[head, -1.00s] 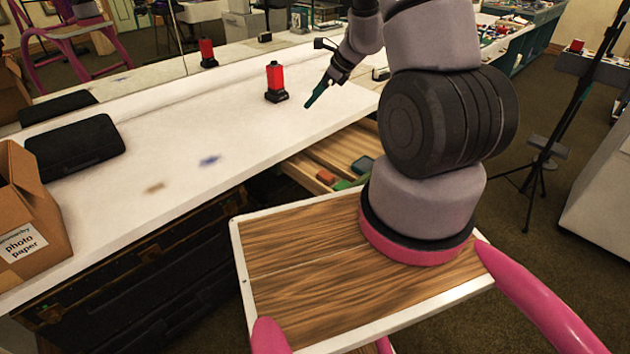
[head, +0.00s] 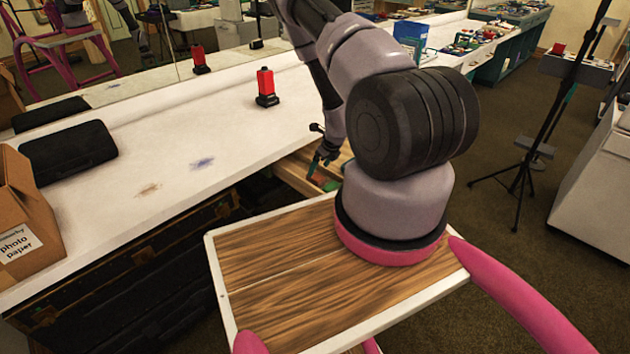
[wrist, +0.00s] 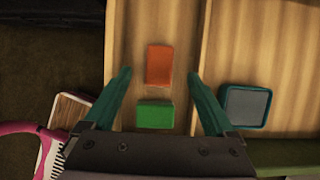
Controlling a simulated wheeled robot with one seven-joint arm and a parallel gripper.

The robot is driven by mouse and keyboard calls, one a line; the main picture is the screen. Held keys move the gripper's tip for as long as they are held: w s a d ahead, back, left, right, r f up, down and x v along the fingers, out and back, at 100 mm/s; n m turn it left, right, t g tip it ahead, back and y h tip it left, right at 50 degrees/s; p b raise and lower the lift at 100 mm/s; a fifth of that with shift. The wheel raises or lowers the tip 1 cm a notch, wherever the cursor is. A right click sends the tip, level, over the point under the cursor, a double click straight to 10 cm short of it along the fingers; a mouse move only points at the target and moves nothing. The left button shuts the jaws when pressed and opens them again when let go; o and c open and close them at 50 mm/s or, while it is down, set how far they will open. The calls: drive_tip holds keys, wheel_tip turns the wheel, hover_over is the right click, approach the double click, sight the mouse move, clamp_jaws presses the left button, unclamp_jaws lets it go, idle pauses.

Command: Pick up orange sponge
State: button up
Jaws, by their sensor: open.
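The orange sponge (wrist: 159,65) is a small block lying in a wooden drawer (wrist: 260,55), seen in the wrist view. In the head view a bit of the sponge (head: 318,179) shows beside my fingers. My gripper (wrist: 158,75) is open, its two teal fingers on either side of the sponge and apart from it. In the head view my gripper (head: 320,170) reaches down into the open drawer below the white table. A green block (wrist: 155,114) lies just below the sponge in the wrist view, closer to my palm.
A teal-rimmed grey item (wrist: 246,107) lies in the drawer compartment to the right, past a wooden divider (wrist: 203,40). The white table (head: 200,125) holds a red device (head: 265,85), a black case (head: 68,155) and a cardboard box (head: 25,210).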

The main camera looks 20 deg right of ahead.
sight(316, 177)
drive_tip(key=x, duration=0.5)
drive_tip(key=shift+s+f, duration=0.25)
clamp_jaws()
